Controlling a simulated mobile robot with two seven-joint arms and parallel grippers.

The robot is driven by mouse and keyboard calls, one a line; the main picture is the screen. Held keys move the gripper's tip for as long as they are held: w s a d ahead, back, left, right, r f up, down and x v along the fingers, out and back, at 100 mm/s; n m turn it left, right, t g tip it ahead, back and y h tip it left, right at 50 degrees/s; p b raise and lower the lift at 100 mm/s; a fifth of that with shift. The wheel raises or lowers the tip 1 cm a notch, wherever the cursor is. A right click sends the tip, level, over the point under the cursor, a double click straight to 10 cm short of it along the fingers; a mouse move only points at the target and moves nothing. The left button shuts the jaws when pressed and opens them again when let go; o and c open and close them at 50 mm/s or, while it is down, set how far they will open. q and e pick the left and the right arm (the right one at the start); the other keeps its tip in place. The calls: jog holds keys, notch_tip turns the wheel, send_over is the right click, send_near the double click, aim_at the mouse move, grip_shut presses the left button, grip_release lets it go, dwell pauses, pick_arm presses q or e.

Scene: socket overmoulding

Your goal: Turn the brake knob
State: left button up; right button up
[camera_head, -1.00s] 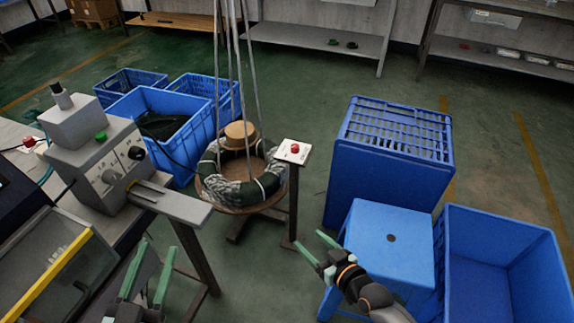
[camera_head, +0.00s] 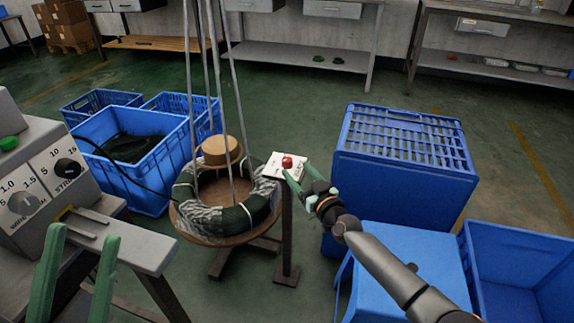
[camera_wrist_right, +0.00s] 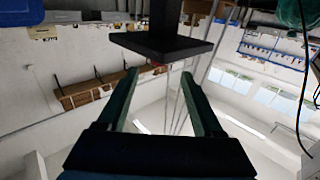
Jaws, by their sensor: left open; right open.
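The red brake knob (camera_head: 287,161) sits on a white plate (camera_head: 277,174) on top of a dark post (camera_head: 287,230). My right gripper (camera_head: 296,180) is at the plate's right edge, close to the knob. I cannot tell from the head view whether it touches. My left gripper (camera_head: 82,232) is open and empty at the lower left, in front of the machine.
Blue crates (camera_head: 400,190) and a blue stool (camera_head: 430,260) stand to the right. A machine with dials (camera_head: 35,185) is at the left. More blue crates (camera_head: 165,170) stand behind.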

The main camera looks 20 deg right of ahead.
aim_at(290, 163)
jog(key=w+b, duration=0.1)
jog(key=w, duration=0.1)
jog(key=w+a+b, duration=0.1)
jog(key=w+b, duration=0.1)
jog(key=w, duration=0.1)
jog(key=shift+w+f, duration=0.15)
jog(key=shift+f, duration=0.05)
jog(key=shift+w+a+r+b, duration=0.1)
jog(key=shift+w+b, duration=0.1)
jog(key=shift+w, duration=0.2)
jog(key=shift+w+a+r+b, duration=0.1)
jog(key=shift+w+b, duration=0.05)
jog(key=shift+w, duration=0.2)
pick_arm(q)
jog(key=shift+n, duration=0.3)
jog(key=f, duration=0.4)
jog(key=shift+w+d+f, duration=0.2)
jog(key=shift+f, duration=0.15)
pick_arm(e)
grip_shut()
